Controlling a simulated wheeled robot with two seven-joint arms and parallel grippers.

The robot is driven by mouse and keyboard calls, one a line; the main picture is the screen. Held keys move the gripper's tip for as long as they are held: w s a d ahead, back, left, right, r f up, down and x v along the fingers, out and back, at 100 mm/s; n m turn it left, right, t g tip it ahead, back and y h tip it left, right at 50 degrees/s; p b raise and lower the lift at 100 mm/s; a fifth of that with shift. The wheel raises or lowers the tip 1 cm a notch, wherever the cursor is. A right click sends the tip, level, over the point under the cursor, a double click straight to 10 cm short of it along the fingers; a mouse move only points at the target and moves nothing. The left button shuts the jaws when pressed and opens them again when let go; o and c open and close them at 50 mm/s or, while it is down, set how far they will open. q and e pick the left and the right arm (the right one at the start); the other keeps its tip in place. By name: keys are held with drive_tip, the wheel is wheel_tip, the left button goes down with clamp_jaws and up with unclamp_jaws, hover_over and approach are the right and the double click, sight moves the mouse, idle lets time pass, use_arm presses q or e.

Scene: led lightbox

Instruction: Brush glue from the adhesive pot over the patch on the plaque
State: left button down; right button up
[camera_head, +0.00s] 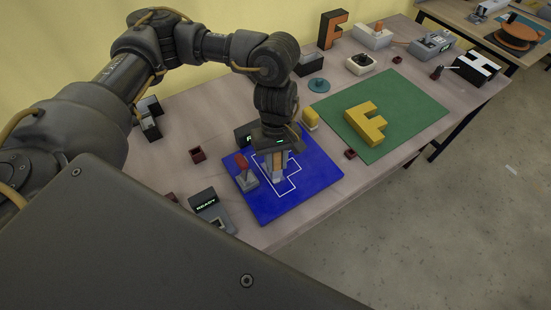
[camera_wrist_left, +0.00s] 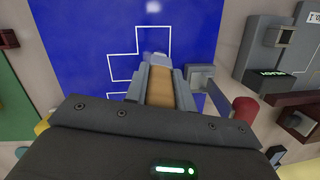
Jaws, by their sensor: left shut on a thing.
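A blue board (camera_head: 270,205) with a white stepped outline (camera_head: 292,183) lies on the near part of the table; it looks like the plaque, with the outline marking the patch. It also fills the upper middle of the left wrist view (camera_wrist_left: 80,40). My left gripper (camera_head: 276,174) points down over the outline, shut on a tan, flat-sided thing that looks like the brush handle (camera_wrist_left: 160,88). I cannot tell which object is the adhesive pot. My right gripper is out of view.
A grey device with a red knob (camera_head: 242,162) stands on the board, left of the gripper. A yellow block (camera_head: 311,118) stands by its far right corner. A "READY" box (camera_head: 205,201) is at the near left.

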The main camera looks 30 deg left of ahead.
use_arm(q)
drive_tip(key=shift+w+a+b, duration=0.55)
drive_tip(key=shift+a, duration=0.35)
drive_tip(key=shift+w+a+b, duration=0.25)
drive_tip(key=shift+w+a, duration=0.15)
drive_tip(key=shift+a, duration=0.3)
drive_tip(key=shift+w+a+b, duration=0.25)
drive_tip(key=shift+w+a, duration=0.15)
drive_tip(key=shift+a, duration=0.25)
drive_tip(key=shift+w+a+b, duration=0.25)
drive_tip(key=shift+w+a, duration=0.15)
drive_tip(key=shift+a, duration=0.3)
drive_tip(key=shift+s+d, duration=0.6)
drive_tip(key=shift+d, duration=0.4)
drive_tip(key=shift+s+d, duration=0.55)
drive_tip(key=shift+d, duration=0.45)
drive_tip(key=shift+s+d, duration=0.6)
drive_tip(key=shift+d, duration=0.4)
drive_tip(key=shift+w+a, duration=0.1)
